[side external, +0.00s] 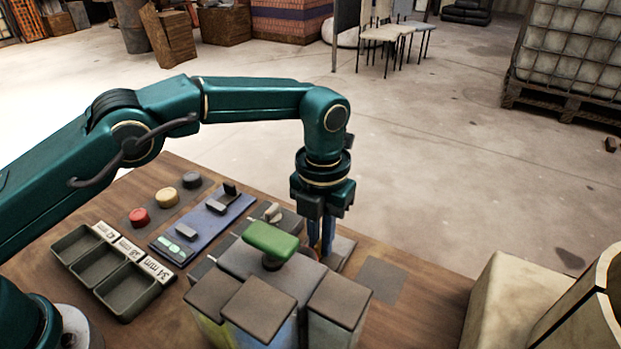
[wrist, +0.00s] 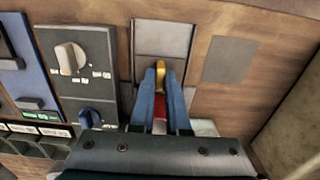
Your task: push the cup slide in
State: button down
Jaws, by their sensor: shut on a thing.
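My gripper (side external: 320,246) points down behind the grey block machine in the side view. In the wrist view its two blue fingers (wrist: 161,72) are closed on a small yellow tab (wrist: 161,66). The tab stands at the near edge of a grey plate (wrist: 162,38), which looks like the cup slide; I cannot tell how the two join. A red patch (wrist: 160,106) shows between the fingers. In the side view the grey plate (side external: 342,250) is partly seen beside the fingers, and the tab is hidden by the machine.
The grey block machine (side external: 258,301) with a green handle (side external: 270,240) stands close in front of the gripper. Left are a blue panel (side external: 200,222), a knob panel (wrist: 72,62), colored buttons (side external: 139,218) and dark trays (side external: 130,290). A flat grey square (wrist: 229,60) lies right.

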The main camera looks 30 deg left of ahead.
jog(key=shift+s, duration=2.15)
jog(key=c, duration=0.9)
grip_release()
jog(key=shift+r, duration=2.6)
